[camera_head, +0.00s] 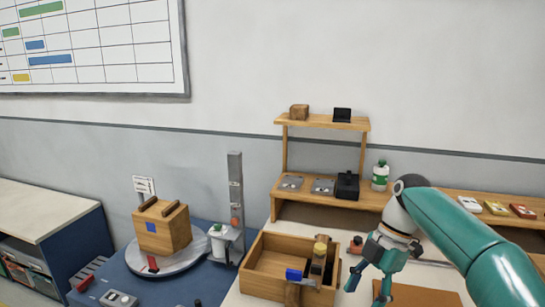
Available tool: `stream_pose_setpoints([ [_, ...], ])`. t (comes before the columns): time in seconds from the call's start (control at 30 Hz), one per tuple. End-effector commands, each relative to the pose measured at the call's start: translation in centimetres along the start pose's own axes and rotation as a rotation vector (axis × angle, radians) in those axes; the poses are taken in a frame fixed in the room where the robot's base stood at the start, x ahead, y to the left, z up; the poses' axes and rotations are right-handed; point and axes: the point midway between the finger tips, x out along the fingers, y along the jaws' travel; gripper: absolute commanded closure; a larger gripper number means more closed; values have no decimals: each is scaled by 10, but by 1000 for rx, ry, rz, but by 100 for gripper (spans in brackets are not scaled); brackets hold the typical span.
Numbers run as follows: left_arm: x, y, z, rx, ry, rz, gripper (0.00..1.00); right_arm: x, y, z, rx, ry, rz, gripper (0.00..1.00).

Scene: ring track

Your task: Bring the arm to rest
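My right arm (465,232) is teal and comes in from the right edge. Its gripper (366,292) points down over the front right of the bench, just right of the open wooden box. Its fingers are spread apart with nothing visible between them. Whether the fingertips touch the surface is hard to tell. My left gripper is not in view.
The wooden box (262,284) holds a few small items. A wooden shelf (325,122) stands behind, with a green-and-white bottle (380,176). A wooden block (163,231) sits on a round plate (196,252) at left, near a grey post (235,200). A brown mat (425,296) lies right of the gripper.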

Motion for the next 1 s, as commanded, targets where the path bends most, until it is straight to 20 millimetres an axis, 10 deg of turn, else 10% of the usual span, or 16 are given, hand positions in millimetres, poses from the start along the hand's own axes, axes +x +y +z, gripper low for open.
stream_pose_setpoints([
  [0.37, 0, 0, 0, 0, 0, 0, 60, 107, 26, 32, 374, 0, 31, 37],
  [0.57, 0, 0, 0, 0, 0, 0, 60, 202, 20, 52, 716, 8, 63, 37],
  [0.8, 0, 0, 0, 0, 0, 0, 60, 334, -35, 59, 1278, 44, 126, 37],
  [1.0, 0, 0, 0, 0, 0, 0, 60, 404, -108, 41, 1742, 103, 180, 37],
])
